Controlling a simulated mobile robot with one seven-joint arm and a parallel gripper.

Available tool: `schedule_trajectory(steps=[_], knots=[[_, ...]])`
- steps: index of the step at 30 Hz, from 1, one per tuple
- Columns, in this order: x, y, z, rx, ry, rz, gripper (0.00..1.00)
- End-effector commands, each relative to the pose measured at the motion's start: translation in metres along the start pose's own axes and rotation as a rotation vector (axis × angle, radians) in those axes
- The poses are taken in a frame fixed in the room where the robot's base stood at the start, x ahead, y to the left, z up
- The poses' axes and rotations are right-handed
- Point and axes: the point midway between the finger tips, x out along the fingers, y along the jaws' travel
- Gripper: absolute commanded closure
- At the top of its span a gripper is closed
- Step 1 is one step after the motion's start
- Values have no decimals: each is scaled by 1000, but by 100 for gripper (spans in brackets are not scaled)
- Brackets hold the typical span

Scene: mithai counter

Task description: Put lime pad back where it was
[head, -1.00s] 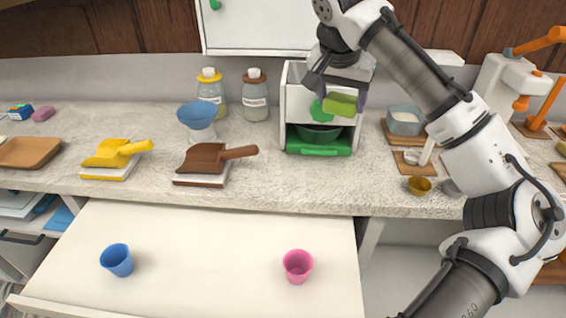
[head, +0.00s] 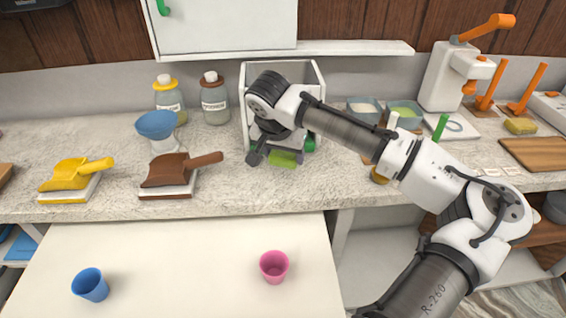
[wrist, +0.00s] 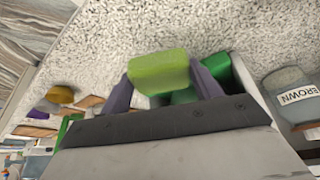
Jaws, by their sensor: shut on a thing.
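The lime pad (head: 283,159) is a small yellow-green block. My gripper (head: 276,156) is shut on it and holds it just in front of the white box-shaped unit (head: 248,100). In the wrist view the pad (wrist: 158,70) sits between the two purple-grey fingers (wrist: 160,84), with the speckled counter beyond it. I cannot tell whether the pad touches the counter. My arm hides much of the white unit and the green parts in its front.
A brown scoop (head: 166,170) and a yellow scoop (head: 67,176) rest on the counter at left. Bins (head: 365,108) and wooden boards (head: 535,152) stand at right. Below is a pale drawer surface with a blue cup (head: 90,285) and a pink cup (head: 274,266).

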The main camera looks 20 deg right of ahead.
Motion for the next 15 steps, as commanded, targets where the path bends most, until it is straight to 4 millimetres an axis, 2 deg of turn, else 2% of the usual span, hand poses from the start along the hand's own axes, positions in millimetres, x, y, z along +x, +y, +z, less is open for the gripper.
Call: schedule_trajectory(steps=[9, 15], knots=[[34, 0, 15, -1, -2, -1, 62], [36, 0, 15, -1, -1, -1, 62]])
